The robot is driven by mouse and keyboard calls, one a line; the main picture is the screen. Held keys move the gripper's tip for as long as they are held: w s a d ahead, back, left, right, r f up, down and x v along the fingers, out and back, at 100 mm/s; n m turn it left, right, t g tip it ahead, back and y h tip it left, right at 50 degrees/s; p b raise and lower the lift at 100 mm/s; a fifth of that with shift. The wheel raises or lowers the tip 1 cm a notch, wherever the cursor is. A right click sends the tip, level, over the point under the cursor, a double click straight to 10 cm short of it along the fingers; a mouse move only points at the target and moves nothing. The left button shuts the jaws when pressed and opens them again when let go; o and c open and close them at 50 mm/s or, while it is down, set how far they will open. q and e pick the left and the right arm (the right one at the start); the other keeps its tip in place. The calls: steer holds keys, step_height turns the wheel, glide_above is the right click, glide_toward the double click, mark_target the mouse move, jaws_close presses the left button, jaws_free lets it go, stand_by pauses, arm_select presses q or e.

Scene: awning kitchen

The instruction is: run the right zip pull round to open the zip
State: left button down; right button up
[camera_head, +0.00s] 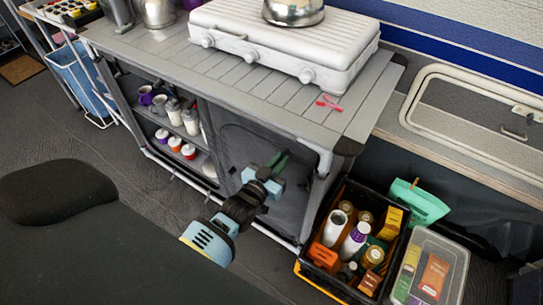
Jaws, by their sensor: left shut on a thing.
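The kitchen stand has a dark fabric door panel (232,141) on its right half, with a curved zip line along its upper edge. My left gripper (279,161) reaches up to this panel from below, with its greenish fingertips against the fabric near the right side. It is shut on the right zip pull, which is too small and too covered by the fingers to see. My right gripper is not in view.
A white stove (285,40) with a metal pot stands on the slatted worktop (165,50). Open shelves with mugs and jars (175,148) are left of the panel. A dark crate (325,205) of bottles and a clear box (455,262) stand on the floor at right.

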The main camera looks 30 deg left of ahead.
arm_select(q)
steer(key=shift+s+d, duration=0.15)
steer(key=shift+d, duration=1.1)
steer(key=shift+s+d, duration=0.1)
steer(key=shift+d, duration=1.1)
steer(key=c, duration=1.5)
jaws_free()
steer(key=shift+d, duration=0.15)
steer(key=shift+s, duration=0.1)
steer(key=s, duration=0.7)
steer(key=shift+s+a+p, duration=0.3)
steer(key=shift+a+p, duration=0.05)
steer(key=shift+a, duration=0.05)
steer(key=shift+s, duration=0.1)
